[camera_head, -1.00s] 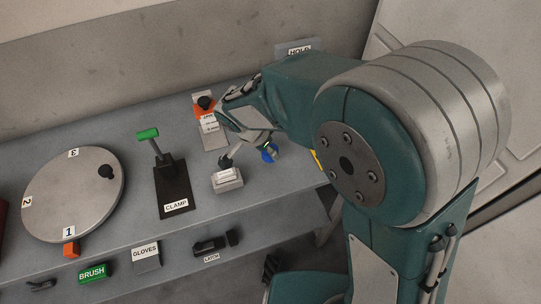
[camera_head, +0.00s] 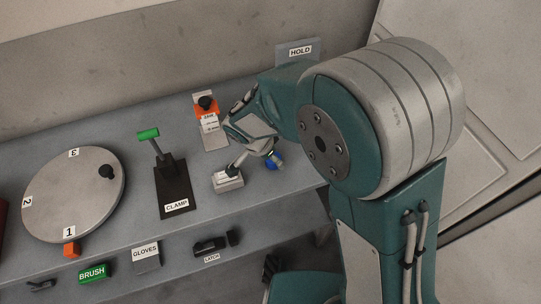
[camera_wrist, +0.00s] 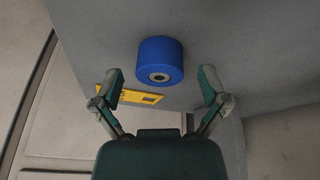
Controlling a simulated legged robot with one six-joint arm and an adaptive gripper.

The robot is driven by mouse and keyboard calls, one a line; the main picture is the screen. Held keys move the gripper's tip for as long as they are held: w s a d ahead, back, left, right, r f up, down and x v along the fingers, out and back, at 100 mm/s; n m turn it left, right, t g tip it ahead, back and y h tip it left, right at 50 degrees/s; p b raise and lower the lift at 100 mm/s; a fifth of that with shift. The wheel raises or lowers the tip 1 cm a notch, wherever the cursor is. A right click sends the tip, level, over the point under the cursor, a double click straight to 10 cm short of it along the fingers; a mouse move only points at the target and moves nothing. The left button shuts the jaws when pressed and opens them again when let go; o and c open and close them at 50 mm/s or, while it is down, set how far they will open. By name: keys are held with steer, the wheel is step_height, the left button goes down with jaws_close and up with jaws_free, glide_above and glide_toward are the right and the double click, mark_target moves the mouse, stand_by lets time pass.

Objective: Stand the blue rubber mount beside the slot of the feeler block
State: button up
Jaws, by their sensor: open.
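The blue rubber mount (camera_head: 271,164) is on the grey bench near its right end, partly hidden by my gripper in the head view. In the wrist view the mount (camera_wrist: 160,58) is a short blue cylinder with a dark hole in its near end. My gripper (camera_wrist: 161,80) is open, with a finger to each side of the mount and a gap on both sides. In the head view my gripper (camera_head: 255,160) reaches down over the mount. A small pale grey block (camera_head: 228,182) left of the mount may be the feeler block; its slot cannot be made out.
A HOLD sign (camera_head: 300,51) stands behind.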

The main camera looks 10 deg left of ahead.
steer(key=v, duration=1.2)
steer(key=s+d+r+n+y, duration=0.1)
steer(key=d+r, duration=0.3)
steer(key=d, duration=0.4)
steer(key=s+d+r+n+y, duration=0.15)
steer(key=d+r, duration=0.25)
steer(key=d, duration=0.4)
steer(key=s+d+r+n+t, duration=0.2)
steer(key=s+d+n, duration=0.2)
steer(key=s+d, duration=0.4)
steer(key=d, duration=0.3)
steer(key=shift+s+r+t, duration=0.15)
steer(key=shift+r+t, duration=0.1)
steer(key=shift+t, duration=0.15)
steer(key=shift+d+n, duration=0.15)
steer(key=shift+n, duration=0.1)
steer(key=shift+c, duration=0.3)
